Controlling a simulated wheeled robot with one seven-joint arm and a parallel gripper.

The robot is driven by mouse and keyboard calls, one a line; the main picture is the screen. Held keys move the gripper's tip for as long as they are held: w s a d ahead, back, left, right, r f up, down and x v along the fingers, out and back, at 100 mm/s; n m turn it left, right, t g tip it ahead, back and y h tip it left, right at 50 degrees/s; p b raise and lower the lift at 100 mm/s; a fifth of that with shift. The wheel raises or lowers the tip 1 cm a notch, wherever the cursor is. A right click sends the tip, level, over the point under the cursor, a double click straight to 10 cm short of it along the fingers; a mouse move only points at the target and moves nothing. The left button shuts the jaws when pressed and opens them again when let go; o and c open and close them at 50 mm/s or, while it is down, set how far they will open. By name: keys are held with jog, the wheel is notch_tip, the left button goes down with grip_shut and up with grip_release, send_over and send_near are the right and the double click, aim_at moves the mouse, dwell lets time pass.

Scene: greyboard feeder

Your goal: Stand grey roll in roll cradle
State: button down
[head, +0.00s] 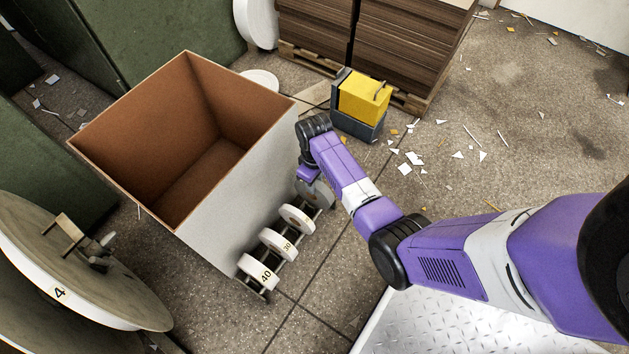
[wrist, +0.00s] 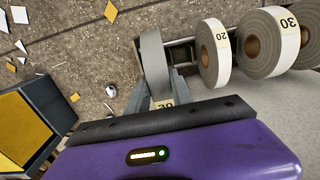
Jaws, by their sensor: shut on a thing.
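The grey roll (wrist: 153,62) is upright on edge between the fingers of my gripper (wrist: 161,92), which is shut on it. A small number label shows on its lower edge, partly hidden by the fingers. In the head view the grey roll (head: 318,192) is at the far end of the roll cradle (head: 266,293), below my gripper (head: 309,178). The cradle's metal rails (wrist: 181,50) pass beside the roll in the wrist view. Whether the roll rests on the rails I cannot tell.
White-edged rolls marked 20 (head: 297,219), 30 (head: 278,243) and 40 (head: 258,272) stand in the cradle. A big open box (head: 237,186) is close on its left. A yellow-topped bin (head: 362,97) stands behind. Paper scraps litter the floor.

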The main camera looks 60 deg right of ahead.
jog(key=shift+f+b, duration=0.4)
jog(key=shift+f, duration=0.45)
jog(key=c, duration=1)
grip_release()
jog(key=shift+c, duration=0.2)
notch_tip(320, 180, up, 8)
jog(key=p, duration=0.4)
jog(key=shift+f+p, duration=0.1)
jog(key=shift+p, duration=0.2)
